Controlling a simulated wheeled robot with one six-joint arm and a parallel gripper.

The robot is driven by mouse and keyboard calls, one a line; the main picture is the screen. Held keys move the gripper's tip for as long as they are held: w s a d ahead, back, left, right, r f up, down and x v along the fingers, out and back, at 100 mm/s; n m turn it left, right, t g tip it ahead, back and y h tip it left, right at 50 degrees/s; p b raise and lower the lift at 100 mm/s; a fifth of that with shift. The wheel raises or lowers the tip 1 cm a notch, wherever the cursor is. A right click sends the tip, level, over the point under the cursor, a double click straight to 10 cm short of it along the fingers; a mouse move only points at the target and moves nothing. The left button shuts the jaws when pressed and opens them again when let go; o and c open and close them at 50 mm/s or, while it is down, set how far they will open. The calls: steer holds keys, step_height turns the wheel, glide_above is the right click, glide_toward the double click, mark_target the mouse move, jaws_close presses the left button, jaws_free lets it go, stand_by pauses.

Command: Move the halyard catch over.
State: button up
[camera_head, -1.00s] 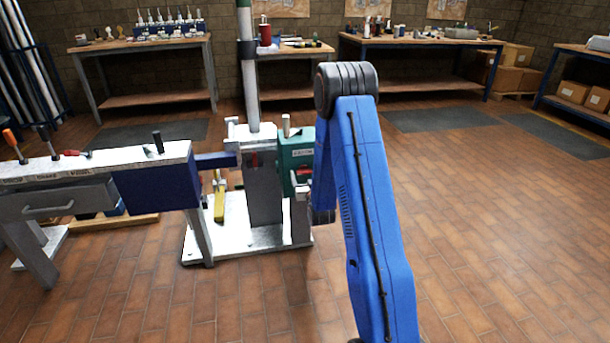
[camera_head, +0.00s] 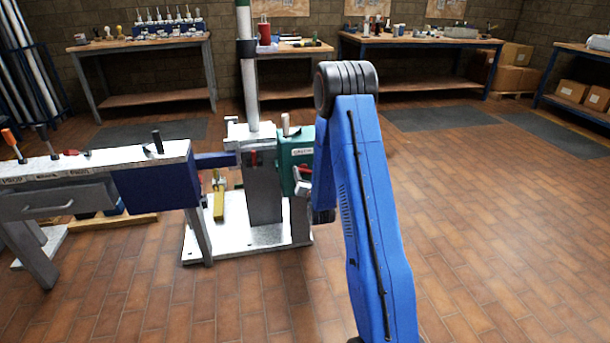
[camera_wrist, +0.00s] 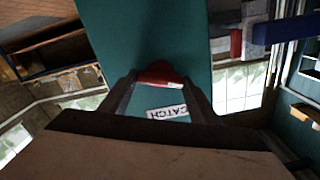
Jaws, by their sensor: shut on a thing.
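The halyard catch is a red-ended lever (camera_wrist: 158,73) on the face of a teal box (camera_head: 294,150). In the wrist view the lever end lies between the two dark fingers of my gripper (camera_wrist: 160,88), which is shut on it. A white label reading CATCH (camera_wrist: 167,112) shows upside down between the fingers, on the teal face (camera_wrist: 150,35). In the head view my gripper (camera_head: 303,187) is at the right side of the box, low on its face, partly hidden by my blue arm. The lever's pivot is hidden.
The box is fixed beside a grey post (camera_head: 262,190) on a white base plate (camera_head: 245,238), with the mast (camera_head: 249,90) rising above. A long bench (camera_head: 60,175) adjoins at left. The floor at right is clear.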

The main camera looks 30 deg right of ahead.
steer(key=m, duration=0.7)
steer(key=shift+d+f, duration=0.1)
steer(key=m, duration=0.6)
steer(key=shift+s+f+m, duration=0.1)
steer(key=shift+m, duration=0.3)
steer(key=o, duration=1)
steer(key=shift+o, duration=0.2)
